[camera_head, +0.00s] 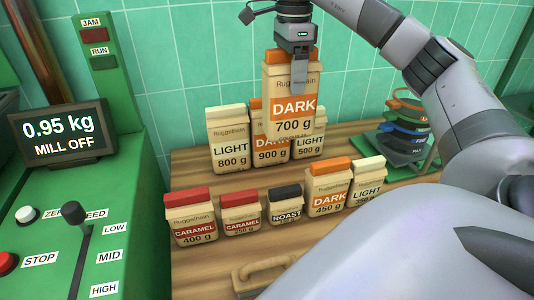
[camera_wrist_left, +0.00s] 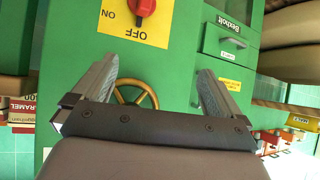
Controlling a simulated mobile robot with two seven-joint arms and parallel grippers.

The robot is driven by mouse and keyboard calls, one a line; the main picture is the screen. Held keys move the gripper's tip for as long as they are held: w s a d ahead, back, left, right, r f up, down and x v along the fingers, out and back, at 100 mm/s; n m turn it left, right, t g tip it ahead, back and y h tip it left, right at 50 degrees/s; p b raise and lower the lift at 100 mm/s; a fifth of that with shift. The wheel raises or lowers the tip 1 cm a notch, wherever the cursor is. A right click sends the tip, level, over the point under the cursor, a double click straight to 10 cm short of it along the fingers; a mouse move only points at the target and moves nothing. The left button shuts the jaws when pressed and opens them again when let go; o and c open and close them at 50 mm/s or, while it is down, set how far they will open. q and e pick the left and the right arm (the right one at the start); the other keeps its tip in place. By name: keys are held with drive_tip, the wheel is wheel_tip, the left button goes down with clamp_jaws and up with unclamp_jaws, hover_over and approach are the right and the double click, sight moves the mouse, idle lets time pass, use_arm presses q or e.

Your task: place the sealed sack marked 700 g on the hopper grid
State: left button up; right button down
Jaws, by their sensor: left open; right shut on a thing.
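The sack marked DARK 700 g (camera_head: 293,112) is cream with an orange band and an orange top. My right gripper (camera_head: 297,78) comes down from above and is shut on its top. The sack hangs upright in front of the back-row sacks and partly hides them. My left gripper (camera_wrist_left: 157,88) shows only in the left wrist view, open with nothing between its fingers, facing a green machine front. I cannot make out the hopper grid in either view.
LIGHT 800 g (camera_head: 229,140), DARK 900 g (camera_head: 266,150) and LIGHT 500 g (camera_head: 312,143) stand behind on the wooden table (camera_head: 215,265). Several smaller sacks stand in front. A green mill with a display (camera_head: 60,133) is left; a stand with coloured items (camera_head: 405,130) is right.

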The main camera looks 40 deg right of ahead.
sight(290, 107)
wheel_tip(290, 107, down, 15)
drive_tip(key=b, duration=0.8)
drive_tip(key=shift+r+b, duration=0.2)
drive_tip(key=shift+b, duration=0.1)
drive_tip(key=shift+f, duration=2.5)
drive_tip(key=shift+f+b, duration=0.15)
drive_tip(key=shift+b, duration=0.15)
unclamp_jaws()
wheel_tip(290, 107, up, 11)
drive_tip(key=p, duration=0.4)
drive_tip(key=shift+r+p, duration=0.35)
drive_tip(key=shift+r, duration=0.2)
drive_tip(key=shift+s, duration=0.15)
